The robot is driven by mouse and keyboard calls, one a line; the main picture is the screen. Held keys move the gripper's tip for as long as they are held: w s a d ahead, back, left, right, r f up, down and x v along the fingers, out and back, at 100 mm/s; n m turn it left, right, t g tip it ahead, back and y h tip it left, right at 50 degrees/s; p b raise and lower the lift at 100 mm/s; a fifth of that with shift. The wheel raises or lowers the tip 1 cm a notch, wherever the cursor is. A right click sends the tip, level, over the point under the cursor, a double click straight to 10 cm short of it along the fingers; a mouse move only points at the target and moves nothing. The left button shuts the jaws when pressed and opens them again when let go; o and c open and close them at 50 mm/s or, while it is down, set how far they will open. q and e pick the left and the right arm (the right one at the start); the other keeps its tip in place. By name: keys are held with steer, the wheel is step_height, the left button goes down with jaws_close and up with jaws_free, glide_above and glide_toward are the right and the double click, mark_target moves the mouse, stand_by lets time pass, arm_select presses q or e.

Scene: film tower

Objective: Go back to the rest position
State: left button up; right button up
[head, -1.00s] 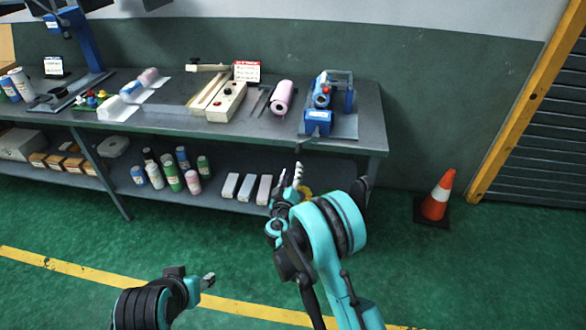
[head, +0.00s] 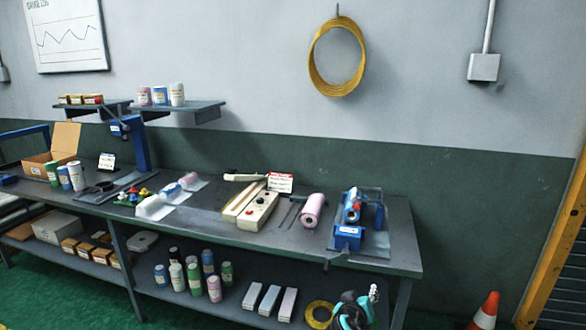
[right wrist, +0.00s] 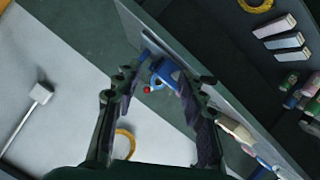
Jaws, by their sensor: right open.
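My right gripper (head: 372,292) shows at the bottom of the head view, low in front of the bench's right part. Only its tip and a teal part of my arm are in the picture. In the right wrist view, the two dark fingers of my right gripper (right wrist: 166,85) stand wide apart with nothing held between them. The blue device with a red knob (right wrist: 165,76) shows beyond the fingers, on the bench. My left gripper is outside both current views.
The workbench (head: 400,255) carries the blue device (head: 349,236), a pink roll (head: 312,210) and a cream box with knobs (head: 258,211). Bottles and a yellow ring (head: 319,314) are on its lower shelf. An orange cone (head: 485,312) stands at right.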

steer(key=s+a+f+g+y, duration=0.1)
steer(key=s+g+y, duration=0.1)
steer(key=s, duration=1.2)
steer(key=s+f+m+g+y, duration=0.1)
steer(key=s+g+y, duration=0.2)
steer(key=s, duration=1.1)
steer(key=shift+s+a+f+y, duration=0.35)
steer(key=shift+f+y, duration=0.05)
